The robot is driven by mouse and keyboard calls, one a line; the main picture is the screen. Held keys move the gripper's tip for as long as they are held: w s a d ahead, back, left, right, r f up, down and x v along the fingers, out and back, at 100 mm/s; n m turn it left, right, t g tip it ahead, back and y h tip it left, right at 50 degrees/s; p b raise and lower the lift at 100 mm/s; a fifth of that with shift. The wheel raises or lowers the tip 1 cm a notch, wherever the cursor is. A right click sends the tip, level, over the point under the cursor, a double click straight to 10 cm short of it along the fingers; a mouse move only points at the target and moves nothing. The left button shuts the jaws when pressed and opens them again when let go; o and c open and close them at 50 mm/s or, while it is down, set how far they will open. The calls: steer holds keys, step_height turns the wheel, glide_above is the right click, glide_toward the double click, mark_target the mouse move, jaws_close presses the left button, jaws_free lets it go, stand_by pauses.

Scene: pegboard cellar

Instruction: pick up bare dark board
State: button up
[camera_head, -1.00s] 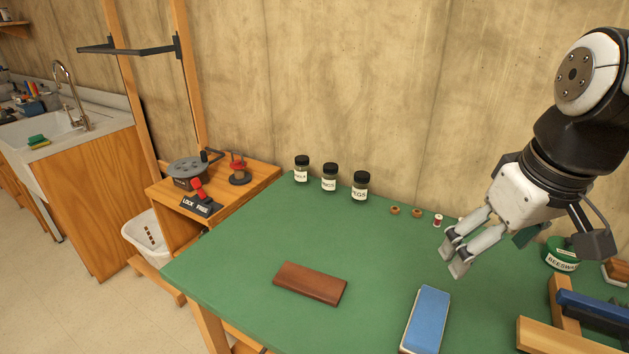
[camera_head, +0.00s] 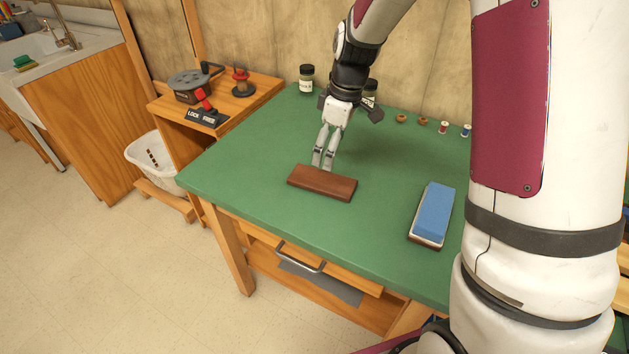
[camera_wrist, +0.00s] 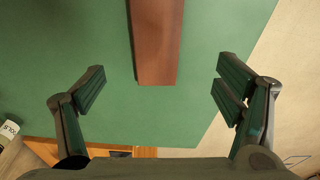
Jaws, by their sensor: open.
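The bare dark board (camera_head: 322,183) is a brown rectangular block lying flat on the green tabletop, left of a blue block. My gripper (camera_head: 323,164) points down just behind the board's far edge in the head view, with no visible hold on it. In the wrist view the board (camera_wrist: 156,42) runs lengthwise from the top edge to the middle of the picture. There my gripper (camera_wrist: 160,92) has its fingers spread wide, with the board's near end between and slightly ahead of them.
The green table (camera_head: 250,170) has clear room around the board. A blue block on a dark base (camera_head: 433,212) lies to the right. Jars (camera_head: 306,80) and small spools (camera_head: 443,128) stand along the back. A wooden side stand (camera_head: 230,100) with a lock/free lever adjoins at left.

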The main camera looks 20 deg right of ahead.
glide_above(323, 180)
steer(key=s, duration=0.1)
steer(key=f, duration=0.5)
steer(key=shift+d+f, duration=0.3)
steer(key=shift+d, duration=0.1)
steer(key=shift+w+a+f, duration=0.1)
steer(key=shift+w+f, duration=0.05)
steer(key=shift+f, duration=0.7)
steer(key=shift+w+a+f, duration=0.15)
steer(key=shift+w+f, duration=0.05)
steer(key=shift+f, duration=0.6)
steer(key=shift+w+a+f, duration=0.1)
steer(key=shift+w+f, duration=0.05)
steer(key=shift+f, duration=0.7)
steer(key=c, duration=1.3)
